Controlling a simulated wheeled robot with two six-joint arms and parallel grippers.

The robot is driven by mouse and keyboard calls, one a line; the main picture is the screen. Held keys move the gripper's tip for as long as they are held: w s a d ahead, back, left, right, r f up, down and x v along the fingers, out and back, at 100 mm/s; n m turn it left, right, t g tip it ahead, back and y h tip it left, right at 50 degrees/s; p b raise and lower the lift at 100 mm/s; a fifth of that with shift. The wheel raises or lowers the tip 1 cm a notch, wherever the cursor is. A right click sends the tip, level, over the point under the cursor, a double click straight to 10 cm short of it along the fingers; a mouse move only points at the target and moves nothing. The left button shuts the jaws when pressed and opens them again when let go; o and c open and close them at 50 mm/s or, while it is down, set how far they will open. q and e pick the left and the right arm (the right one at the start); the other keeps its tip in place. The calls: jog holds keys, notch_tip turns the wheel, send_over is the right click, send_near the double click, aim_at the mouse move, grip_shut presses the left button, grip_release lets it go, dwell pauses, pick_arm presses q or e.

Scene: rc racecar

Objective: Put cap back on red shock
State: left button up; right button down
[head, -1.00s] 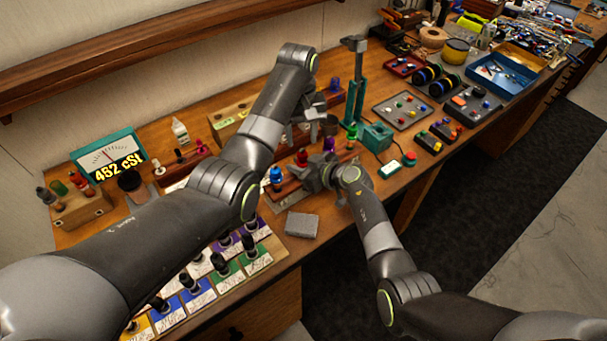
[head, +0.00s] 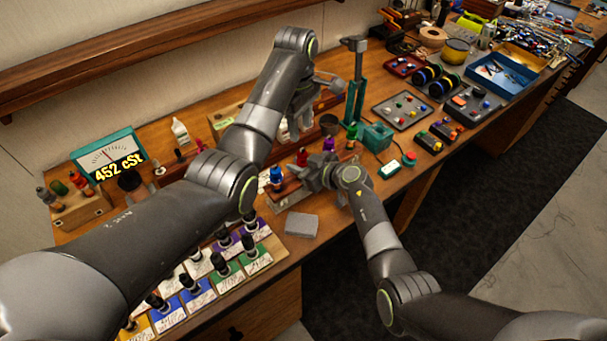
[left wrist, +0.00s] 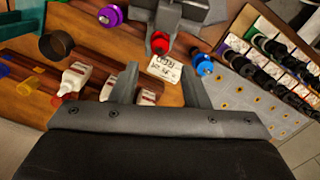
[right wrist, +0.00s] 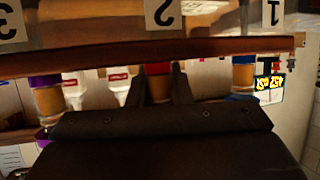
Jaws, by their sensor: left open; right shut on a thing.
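The red shock (head: 302,157) stands in the wooden rack at the front of the bench, between a blue and a purple shock. In the left wrist view its red top (left wrist: 159,43) faces the camera; I cannot tell whether it carries a cap. My right gripper (head: 312,176) is shut on the red shock from the front; in the right wrist view the shock's red upper end (right wrist: 158,69) shows between the fingers. My left gripper (head: 327,83) is open and raised behind the rack, its spread fingers apart from the red shock. I see nothing between them.
The blue shock (head: 276,178) and purple shock (head: 328,145) flank the red one closely. White bottles (left wrist: 76,77) and a dark cup (left wrist: 57,44) stand behind the rack. A teal press (head: 355,85) rises to the right. A grey block (head: 301,225) lies in front.

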aim_at(302, 149)
pick_arm(q)
jog(key=shift+s+d+f, duration=0.1)
jog(key=shift+f, duration=1.9)
jog(key=shift+s+d+f, duration=0.1)
jog(key=shift+f, duration=1.9)
jog(key=shift+c, duration=0.3)
grip_shut()
jog(key=m, duration=0.9)
jog(key=shift+w+m, duration=0.1)
jog(key=shift+m, duration=0.3)
